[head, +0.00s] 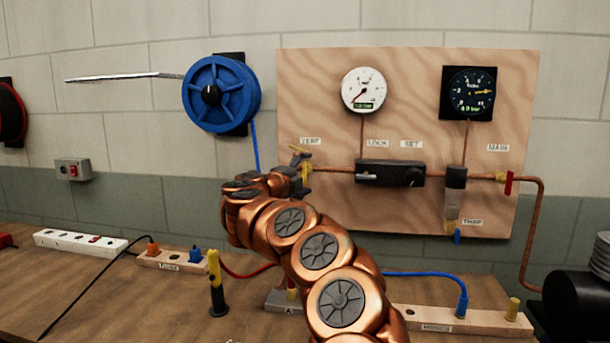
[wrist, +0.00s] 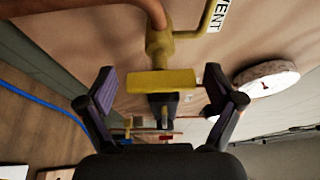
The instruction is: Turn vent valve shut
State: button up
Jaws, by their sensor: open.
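The vent valve's yellow handle (wrist: 161,82) is a flat bar in the wrist view, lying crosswise in front of my gripper. Its yellow body (wrist: 159,42) joins a copper pipe (wrist: 120,8). In the head view a small yellow part of the valve (head: 306,172) shows below the VENT label (head: 309,141), mostly hidden by my gripper (head: 299,172). My gripper is open in the wrist view (wrist: 160,88), with one dark finger on each side of the handle and a gap at both ends. I cannot tell how deep the handle sits between the fingers.
A wooden panel (head: 400,220) carries a white gauge (head: 363,91), a dark gauge (head: 469,93), a black box (head: 390,173) and a red handle (head: 509,183). A blue reel (head: 220,93) hangs at the left. Fittings, hoses and a power strip (head: 80,243) lie on the bench below.

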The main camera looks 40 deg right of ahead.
jog(key=shift+a, duration=0.1)
jog(key=v, duration=1.2)
jog(key=shift+c, duration=0.3)
